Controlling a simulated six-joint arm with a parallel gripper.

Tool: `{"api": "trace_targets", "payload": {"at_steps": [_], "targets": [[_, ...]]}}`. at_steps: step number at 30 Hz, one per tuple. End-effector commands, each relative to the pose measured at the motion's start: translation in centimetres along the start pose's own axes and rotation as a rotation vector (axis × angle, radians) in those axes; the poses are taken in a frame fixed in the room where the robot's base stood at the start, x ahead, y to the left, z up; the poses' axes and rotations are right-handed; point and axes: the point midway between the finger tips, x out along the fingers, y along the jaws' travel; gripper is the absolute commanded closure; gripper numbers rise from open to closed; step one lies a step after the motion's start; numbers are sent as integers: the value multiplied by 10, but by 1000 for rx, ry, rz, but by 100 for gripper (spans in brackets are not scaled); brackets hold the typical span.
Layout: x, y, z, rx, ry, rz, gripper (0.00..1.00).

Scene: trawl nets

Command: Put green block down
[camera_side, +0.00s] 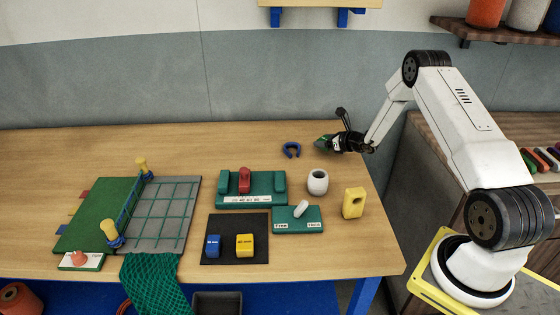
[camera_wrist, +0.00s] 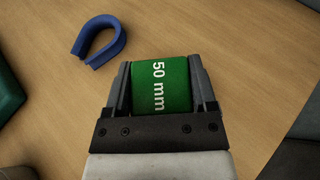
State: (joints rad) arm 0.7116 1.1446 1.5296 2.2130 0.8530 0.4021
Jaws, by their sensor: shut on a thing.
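The green block (camera_wrist: 161,85) is marked "50 mm" and sits between the two fingers of my gripper (camera_wrist: 160,80) in the wrist view. My gripper is shut on it. In the side view my gripper (camera_side: 328,144) is at the back right of the wooden table, and the green block (camera_side: 321,142) shows small at its tip. The wood lies beyond the block in the wrist view. I cannot tell whether the block touches the table or hangs just above it.
A blue horseshoe-shaped piece (camera_side: 291,149) lies just left of my gripper. A white cup (camera_side: 317,181), a yellow block (camera_side: 354,203), a green stand with a red piece (camera_side: 244,180), a switch panel (camera_side: 298,219) and a dark mat (camera_side: 222,226) with blue and yellow blocks are nearer the front.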

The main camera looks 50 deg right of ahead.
Motion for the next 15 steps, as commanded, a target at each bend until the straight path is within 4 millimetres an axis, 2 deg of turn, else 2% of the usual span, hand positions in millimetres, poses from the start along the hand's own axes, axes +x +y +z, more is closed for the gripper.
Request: {"api": "trace_targets", "payload": {"at_steps": [6,15], "targets": [[6,0,-15,0,-1,0,88],[6,0,-15,-1,-2,0,88]]}}
